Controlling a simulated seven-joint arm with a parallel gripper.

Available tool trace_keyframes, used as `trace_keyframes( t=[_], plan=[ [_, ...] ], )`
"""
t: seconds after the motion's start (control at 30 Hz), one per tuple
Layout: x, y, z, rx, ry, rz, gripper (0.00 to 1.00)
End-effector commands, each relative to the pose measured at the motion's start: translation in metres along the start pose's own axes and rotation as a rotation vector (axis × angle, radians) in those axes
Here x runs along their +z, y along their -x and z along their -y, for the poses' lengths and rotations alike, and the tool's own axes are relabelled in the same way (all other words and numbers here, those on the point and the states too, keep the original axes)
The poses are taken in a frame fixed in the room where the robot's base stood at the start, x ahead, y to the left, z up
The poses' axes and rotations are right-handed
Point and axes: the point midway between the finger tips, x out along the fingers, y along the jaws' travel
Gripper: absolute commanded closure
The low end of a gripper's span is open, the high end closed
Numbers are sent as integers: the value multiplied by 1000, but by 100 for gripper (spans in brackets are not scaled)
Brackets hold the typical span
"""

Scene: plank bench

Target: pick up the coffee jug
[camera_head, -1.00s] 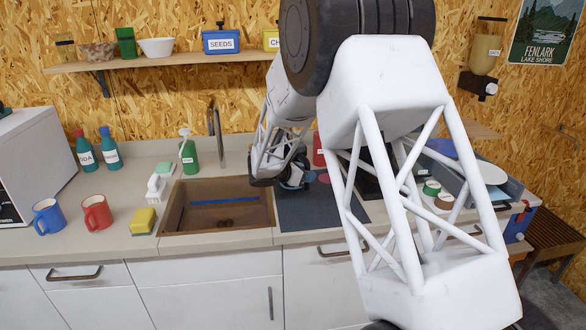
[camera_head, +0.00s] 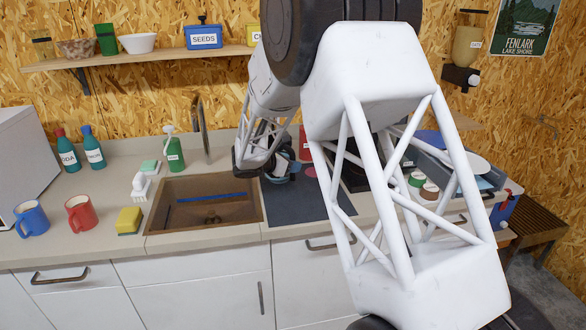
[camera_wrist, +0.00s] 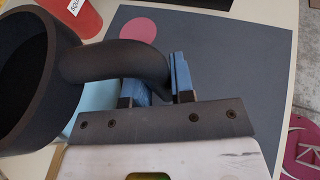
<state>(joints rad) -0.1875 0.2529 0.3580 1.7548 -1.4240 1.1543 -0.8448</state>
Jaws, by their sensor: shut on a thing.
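The dark coffee jug (camera_wrist: 30,95) is at the left of the wrist view, its round rim facing the camera and partly cut off. Its thick curved handle (camera_wrist: 112,62) reaches right to my gripper (camera_wrist: 157,80). The blue-lined fingers are shut on the handle end. In the head view my gripper (camera_head: 270,168) is low over the left part of the dark mat (camera_head: 300,205), just right of the sink. The jug is mostly hidden there by my arm. I cannot tell whether its base touches the mat.
The brown sink (camera_head: 210,203) is left of the mat. A green soap bottle (camera_head: 174,150) stands behind it. A red labelled thing (camera_wrist: 72,14) and a light blue thing (camera_wrist: 95,100) lie close to the jug. A pink disc (camera_wrist: 138,29) shows on the mat.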

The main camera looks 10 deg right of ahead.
Motion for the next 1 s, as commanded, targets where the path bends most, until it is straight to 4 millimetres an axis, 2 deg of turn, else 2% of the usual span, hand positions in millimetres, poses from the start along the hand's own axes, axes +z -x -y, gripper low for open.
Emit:
trace_keyframes(
  t=[0.27, 0.7, 1.0],
  plan=[
    [-16, 37, -1, 4, 2, 0, 100],
    [-46, 109, -1, 4, 1, 0, 100],
    [-61, 146, -1, 3, 1, 0, 100]
  ],
)
